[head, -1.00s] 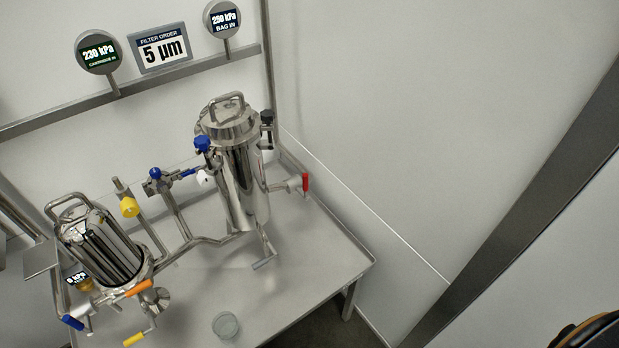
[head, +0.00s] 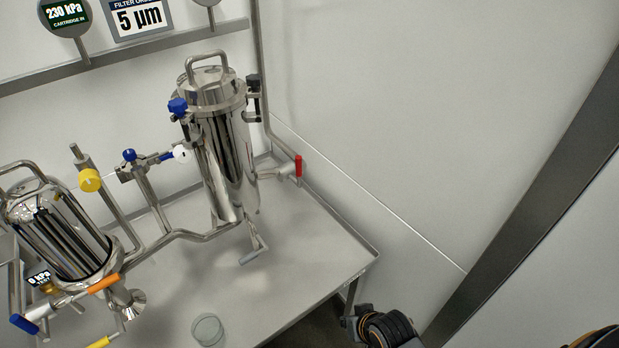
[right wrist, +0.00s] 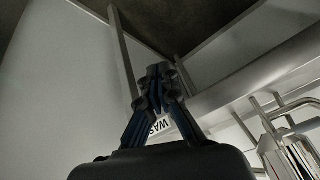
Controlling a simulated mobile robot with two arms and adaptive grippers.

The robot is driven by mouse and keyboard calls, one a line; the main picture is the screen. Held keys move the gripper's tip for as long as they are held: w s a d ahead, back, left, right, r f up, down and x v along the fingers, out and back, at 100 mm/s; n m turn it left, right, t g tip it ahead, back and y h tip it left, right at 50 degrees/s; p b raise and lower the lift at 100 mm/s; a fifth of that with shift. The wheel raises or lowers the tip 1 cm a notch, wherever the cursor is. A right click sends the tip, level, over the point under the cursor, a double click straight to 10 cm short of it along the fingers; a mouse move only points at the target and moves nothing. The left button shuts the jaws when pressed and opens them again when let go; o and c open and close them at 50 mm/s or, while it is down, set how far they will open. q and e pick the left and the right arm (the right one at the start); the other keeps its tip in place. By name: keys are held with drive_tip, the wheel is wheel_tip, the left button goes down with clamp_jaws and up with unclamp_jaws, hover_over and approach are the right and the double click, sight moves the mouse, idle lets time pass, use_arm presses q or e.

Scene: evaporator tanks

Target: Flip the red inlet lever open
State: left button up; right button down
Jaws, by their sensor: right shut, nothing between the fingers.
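The red inlet lever (head: 299,166) stands upright on a short side pipe at the right of the tall steel tank (head: 226,160) in the head view. My right gripper (head: 358,320) is at the bottom of the head view, beyond the table's right front corner, well below and to the right of the lever and apart from it. In the right wrist view my right gripper (right wrist: 160,85) has its fingers together with nothing between them. The red lever cannot be made out in that view. My left gripper is not in view.
A steel table (head: 300,250) carries the tanks and piping. A second tank (head: 55,235) with orange, blue and yellow levers is at left. A small clear cup (head: 207,330) stands near the front edge. White walls border the right side. The table top right of the tall tank is clear.

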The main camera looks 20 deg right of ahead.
drive_tip(key=shift+m+t+y, duration=0.4)
drive_tip(key=shift+m+t, duration=0.2)
drive_tip(key=shift+t, duration=0.2)
drive_tip(key=w+r, duration=0.1)
drive_tip(key=r, duration=0.1)
drive_tip(key=w+r+b, duration=0.1)
drive_tip(key=r, duration=0.1)
drive_tip(key=w+r+b, duration=0.1)
drive_tip(key=r, duration=0.1)
drive_tip(key=shift+w+a, duration=0.35)
drive_tip(key=shift+a, duration=0.05)
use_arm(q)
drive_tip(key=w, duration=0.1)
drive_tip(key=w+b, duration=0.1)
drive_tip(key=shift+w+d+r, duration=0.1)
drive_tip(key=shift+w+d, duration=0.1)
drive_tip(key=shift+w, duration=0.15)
use_arm(e)
drive_tip(key=w+d+r+m+t, duration=0.3)
drive_tip(key=w+r+m+t, duration=0.2)
drive_tip(key=w+r, duration=0.4)
drive_tip(key=w+d+r+m+t+y, duration=0.1)
drive_tip(key=w+d+r+m+t, duration=0.2)
drive_tip(key=w+r+m+t, duration=0.2)
drive_tip(key=w+r+m, duration=0.3)
drive_tip(key=w, duration=0.4)
drive_tip(key=shift+d+r+y, duration=0.2)
drive_tip(key=shift+r+y, duration=0.1)
drive_tip(key=shift+r, duration=0.05)
drive_tip(key=shift+w, duration=0.15)
